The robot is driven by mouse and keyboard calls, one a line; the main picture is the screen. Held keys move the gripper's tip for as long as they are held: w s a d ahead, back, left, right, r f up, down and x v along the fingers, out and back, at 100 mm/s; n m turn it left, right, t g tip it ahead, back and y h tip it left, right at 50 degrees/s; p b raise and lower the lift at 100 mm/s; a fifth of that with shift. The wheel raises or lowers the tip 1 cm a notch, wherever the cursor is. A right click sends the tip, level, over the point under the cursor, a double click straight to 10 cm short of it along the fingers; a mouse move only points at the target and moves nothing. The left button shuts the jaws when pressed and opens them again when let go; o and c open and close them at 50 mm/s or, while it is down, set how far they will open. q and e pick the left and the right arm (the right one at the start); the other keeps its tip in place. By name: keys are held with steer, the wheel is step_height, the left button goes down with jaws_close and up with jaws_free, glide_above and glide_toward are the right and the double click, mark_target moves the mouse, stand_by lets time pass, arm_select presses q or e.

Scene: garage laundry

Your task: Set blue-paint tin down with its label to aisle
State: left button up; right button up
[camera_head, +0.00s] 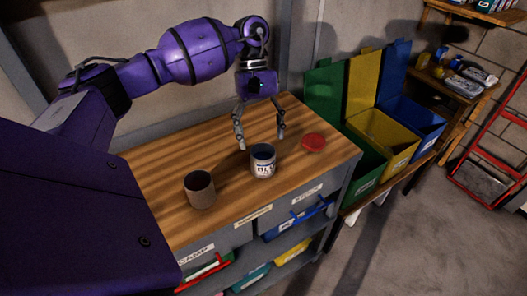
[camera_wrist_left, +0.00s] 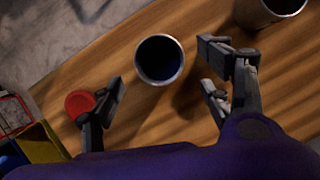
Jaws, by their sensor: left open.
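The blue-paint tin (camera_head: 263,164) stands upright on the wooden bench top (camera_head: 170,160), near its front edge. Its white label with dark print faces the front, toward the head camera. In the left wrist view the tin (camera_wrist_left: 160,60) shows from above as an open round rim with dark blue inside. My left gripper (camera_head: 261,141) is open and empty, fingers pointing down, just behind and above the tin. In the left wrist view its fingertips (camera_wrist_left: 160,88) are spread on either side of the tin, apart from it. My right gripper is not in view.
A brown-grey tin (camera_head: 200,190) stands left of the blue-paint tin. A red disc (camera_head: 313,142) lies to the right. Green, yellow (camera_head: 383,135) and blue bins stand right of the bench. Labelled drawers and shelves are below the top.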

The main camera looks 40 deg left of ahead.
arm_select(q)
steer(key=shift+b+v, duration=0.35)
steer(key=shift+v, duration=2.3)
